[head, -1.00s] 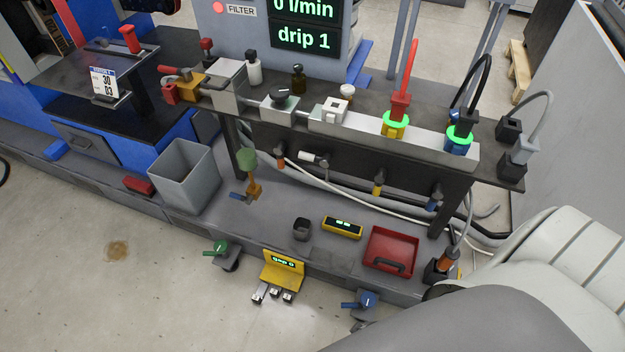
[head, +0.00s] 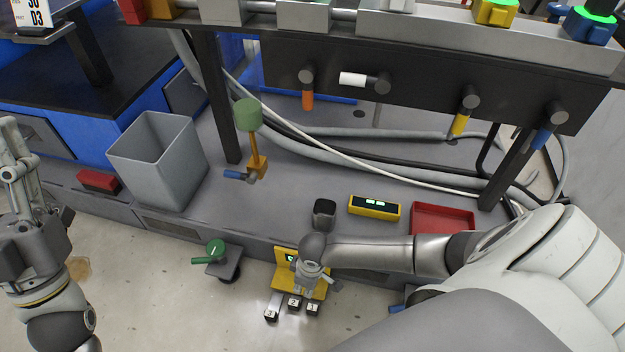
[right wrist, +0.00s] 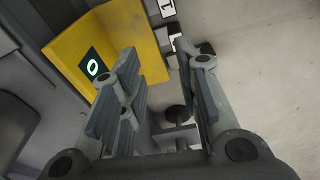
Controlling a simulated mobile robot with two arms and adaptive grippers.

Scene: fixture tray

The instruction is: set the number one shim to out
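The yellow bracket (head: 283,255) stands on the floor at the base's front edge, with shims labelled 3 (head: 271,314), 2 (head: 294,302) and 1 (head: 312,308) in front of it. The number one shim is at the right end, partly covered by my right gripper (head: 315,291) above it. In the right wrist view, my right gripper (right wrist: 168,100) has its fingers apart. A dark round knob (right wrist: 178,114) shows between them; I cannot tell whether they touch it. The bracket (right wrist: 138,38) shows a lit 0. My left gripper (head: 15,150) is at the left edge, partly cut off.
A green-handled lever (head: 214,251) stands left of the bracket. Behind are a black cup (head: 324,212), a yellow display box (head: 374,207) and a red tray (head: 443,218). A grey bin (head: 160,160) stands further left. The floor in front is clear.

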